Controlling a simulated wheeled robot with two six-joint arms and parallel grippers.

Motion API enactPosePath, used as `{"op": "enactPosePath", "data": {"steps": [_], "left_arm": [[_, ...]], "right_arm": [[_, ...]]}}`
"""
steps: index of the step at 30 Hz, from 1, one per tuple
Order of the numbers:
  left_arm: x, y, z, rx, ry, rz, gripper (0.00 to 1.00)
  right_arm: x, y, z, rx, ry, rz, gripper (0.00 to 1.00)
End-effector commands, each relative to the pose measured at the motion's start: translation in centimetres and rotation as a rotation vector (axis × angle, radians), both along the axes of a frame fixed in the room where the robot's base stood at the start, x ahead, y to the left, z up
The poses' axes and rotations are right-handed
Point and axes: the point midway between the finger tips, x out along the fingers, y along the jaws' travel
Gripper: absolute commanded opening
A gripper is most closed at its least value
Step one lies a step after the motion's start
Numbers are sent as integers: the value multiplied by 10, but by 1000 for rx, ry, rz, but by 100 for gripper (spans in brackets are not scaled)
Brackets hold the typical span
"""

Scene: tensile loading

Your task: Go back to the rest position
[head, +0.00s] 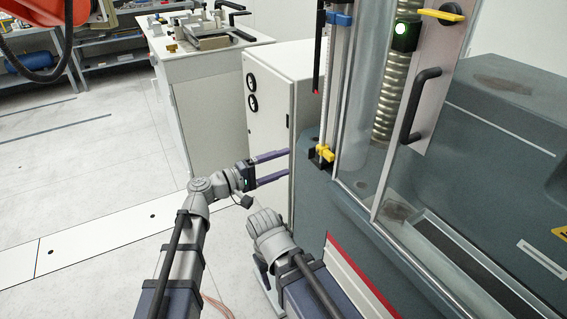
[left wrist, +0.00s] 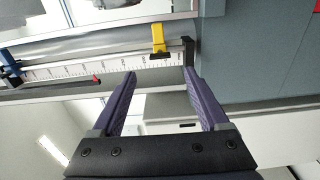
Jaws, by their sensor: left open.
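My left gripper (head: 287,162) is open and empty in the head view. Its two purple fingers point right, in front of the white cabinet and near the left edge of the testing machine (head: 345,205). The left wrist view shows the same open fingers (left wrist: 160,76) with nothing between them. Beyond them are a ruler scale (left wrist: 95,66) and a yellow clamp (left wrist: 158,38) on the machine. I cannot tell whether the fingers touch anything. Part of my right arm (head: 270,235) shows low in the middle, but its gripper is not visible.
A workbench (head: 180,80) is behind. The floor (head: 70,180) at left is clear.

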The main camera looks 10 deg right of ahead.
Motion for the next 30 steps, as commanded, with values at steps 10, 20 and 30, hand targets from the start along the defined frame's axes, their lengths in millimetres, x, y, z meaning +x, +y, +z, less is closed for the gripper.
{"op": "enactPosePath", "data": {"steps": [10,20,30], "left_arm": [[-4,2,-8,38,-4,-6,78],[-62,69,-129,658,-4,-109,78],[-120,203,-209,1283,130,-187,78]], "right_arm": [[0,0,0,0,0,0,57],[0,0,0,0,0,0,57],[0,0,0,0,0,0,57]]}}
